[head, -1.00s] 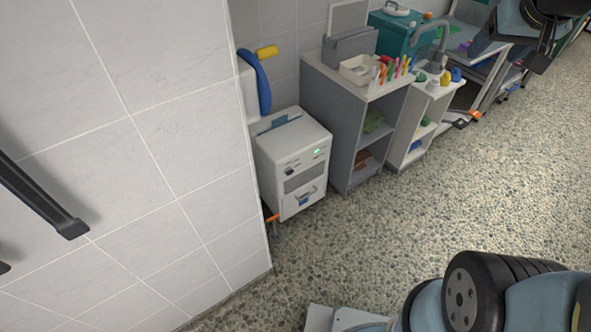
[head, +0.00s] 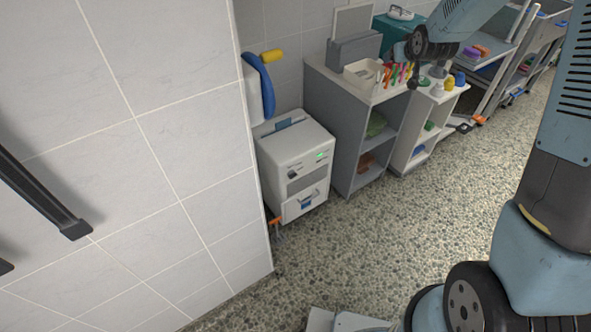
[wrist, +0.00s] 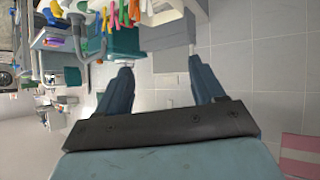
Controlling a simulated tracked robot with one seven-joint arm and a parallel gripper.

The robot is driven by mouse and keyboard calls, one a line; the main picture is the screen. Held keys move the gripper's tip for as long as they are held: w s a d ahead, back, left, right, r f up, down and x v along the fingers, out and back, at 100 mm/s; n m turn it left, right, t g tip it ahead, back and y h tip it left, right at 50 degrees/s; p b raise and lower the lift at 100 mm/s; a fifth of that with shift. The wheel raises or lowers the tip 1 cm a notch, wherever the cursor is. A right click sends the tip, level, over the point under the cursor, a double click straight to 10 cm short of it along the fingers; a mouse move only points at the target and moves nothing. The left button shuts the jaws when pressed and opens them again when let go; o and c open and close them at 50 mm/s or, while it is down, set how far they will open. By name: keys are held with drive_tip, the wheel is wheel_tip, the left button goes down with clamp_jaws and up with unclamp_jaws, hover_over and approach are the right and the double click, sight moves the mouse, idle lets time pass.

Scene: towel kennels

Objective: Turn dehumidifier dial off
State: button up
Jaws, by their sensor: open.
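The dehumidifier (head: 303,163) is a white box on the floor, beside the end of the tiled wall. Its front has a small dark dial (head: 292,172) at the left and a green light (head: 320,156) at the right. Which way the dial points is too small to tell. My gripper (wrist: 160,80) shows in the wrist view with its two blue fingers spread apart and nothing between them. In the head view my arm reaches up along the right side, and its end is over the shelf units, apart from the dehumidifier. The wrist view does not show the dehumidifier clearly.
A white tiled wall (head: 120,150) fills the left. Pebbled floor (head: 400,230) is free in front.

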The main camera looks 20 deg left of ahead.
drive_tip(key=w+a+f+n+t+y, duration=0.1)
drive_tip(key=w+a+f, duration=0.2)
drive_tip(key=a+f, duration=0.35)
drive_tip(key=w+a+f+n+y, duration=0.1)
drive_tip(key=w+a+f+y, duration=0.15)
drive_tip(key=f, duration=0.75)
drive_tip(key=n+y, duration=0.3)
drive_tip(key=y, duration=0.4)
approach(294, 177)
drive_tip(key=x, duration=0.8)
drive_tip(key=shift+w+a+f, duration=0.15)
drive_tip(key=shift+w+f, duration=0.1)
drive_tip(key=c, duration=1.1)
